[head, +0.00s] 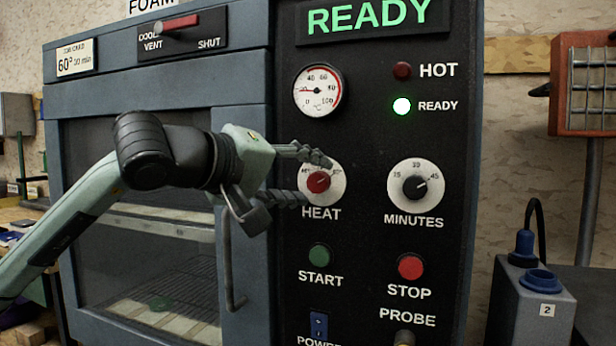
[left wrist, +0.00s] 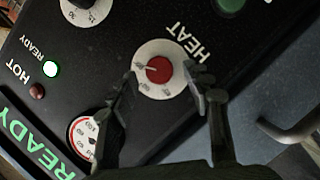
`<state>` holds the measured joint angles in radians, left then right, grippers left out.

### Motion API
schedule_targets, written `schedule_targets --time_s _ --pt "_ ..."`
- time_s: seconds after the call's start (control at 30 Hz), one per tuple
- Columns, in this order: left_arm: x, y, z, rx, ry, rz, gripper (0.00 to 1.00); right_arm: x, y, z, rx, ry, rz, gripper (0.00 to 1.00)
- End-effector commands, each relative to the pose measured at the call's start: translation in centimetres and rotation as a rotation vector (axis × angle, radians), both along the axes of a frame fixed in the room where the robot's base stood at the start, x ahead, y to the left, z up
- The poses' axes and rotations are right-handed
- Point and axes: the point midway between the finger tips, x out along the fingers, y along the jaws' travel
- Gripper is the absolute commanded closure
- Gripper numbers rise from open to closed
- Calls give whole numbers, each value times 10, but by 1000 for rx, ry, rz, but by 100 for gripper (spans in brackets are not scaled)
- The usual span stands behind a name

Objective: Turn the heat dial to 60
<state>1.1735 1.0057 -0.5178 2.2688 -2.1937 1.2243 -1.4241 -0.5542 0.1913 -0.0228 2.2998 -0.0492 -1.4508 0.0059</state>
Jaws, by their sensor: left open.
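The heat dial (head: 318,182) is a red knob on a white scale plate, set in the black panel above the word HEAT. It also shows in the left wrist view (left wrist: 159,70), with its scale numbers partly readable. My left gripper (head: 318,177) is open in front of the dial, one finger near its top and one near its lower left. In the left wrist view the fingers (left wrist: 166,86) stand on either side of the dial. I cannot tell whether they touch the knob. The exact number under the pointer is too small to read. My right gripper is not in view.
The MINUTES dial (head: 415,187) is to the right. The START button (head: 319,256) and red STOP button (head: 411,267) are below. A round temperature gauge (head: 318,91) is above. A lit READY lamp (head: 402,106) glows. The oven door handle (head: 229,265) stands out below my gripper.

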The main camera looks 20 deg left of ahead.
Motion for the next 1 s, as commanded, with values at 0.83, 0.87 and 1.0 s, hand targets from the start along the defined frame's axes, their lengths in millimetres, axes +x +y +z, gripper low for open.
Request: schedule_targets --time_s 0.83,0.87,1.0 --pt "8 -3 -3 -1 1 -1 100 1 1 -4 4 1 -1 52" --pt "8 -3 -3 -2 2 -1 100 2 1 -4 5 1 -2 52" --pt "8 -3 -4 -8 2 -1 100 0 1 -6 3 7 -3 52"
